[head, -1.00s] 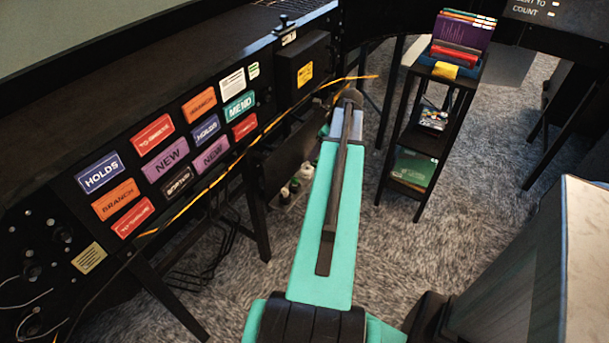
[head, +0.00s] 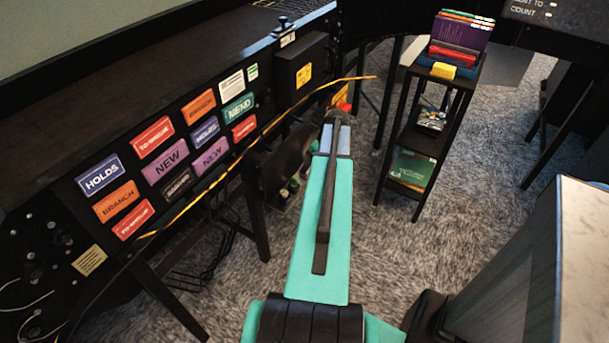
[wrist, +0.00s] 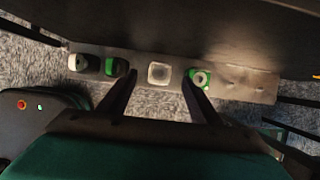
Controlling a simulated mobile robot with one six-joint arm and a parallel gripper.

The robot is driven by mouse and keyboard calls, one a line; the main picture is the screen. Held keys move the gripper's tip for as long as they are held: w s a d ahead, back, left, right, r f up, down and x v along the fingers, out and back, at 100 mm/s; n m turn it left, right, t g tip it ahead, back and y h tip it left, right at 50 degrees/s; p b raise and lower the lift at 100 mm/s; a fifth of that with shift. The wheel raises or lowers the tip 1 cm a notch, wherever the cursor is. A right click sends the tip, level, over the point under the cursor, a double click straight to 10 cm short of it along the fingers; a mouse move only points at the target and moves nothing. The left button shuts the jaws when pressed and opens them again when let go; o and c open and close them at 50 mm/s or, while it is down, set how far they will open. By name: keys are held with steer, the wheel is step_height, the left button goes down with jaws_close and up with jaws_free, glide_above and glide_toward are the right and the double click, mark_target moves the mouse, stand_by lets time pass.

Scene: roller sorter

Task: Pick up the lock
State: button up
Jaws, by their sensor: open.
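In the wrist view, my gripper (wrist: 160,75) is open, its two dark fingers spread apart. Between the fingertips, a pale square piece with a round centre (wrist: 159,73) shows on a narrow grey shelf (wrist: 245,82). A green piece with a grey round top (wrist: 199,79) is by the right fingertip, partly covered by that finger. A green and dark piece (wrist: 115,67) and a whitish round piece (wrist: 78,62) are to the left. I cannot tell which of these is the lock. In the head view, my gripper is not clearly visible beyond my teal arm.
A black sorter panel with coloured labels (head: 172,160) stands at the left, with a yellow cable (head: 262,132) along it. A black shelf stand (head: 414,186) with books is right of my arm. Dark sorter structure (wrist: 220,35) lies above the shelf in the wrist view. Carpet is open between.

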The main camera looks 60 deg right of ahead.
steer(key=shift+f, duration=0.15)
steer(key=shift+p+x, duration=0.3)
steer(key=shift+x, duration=2.45)
steer(key=c, duration=1.2)
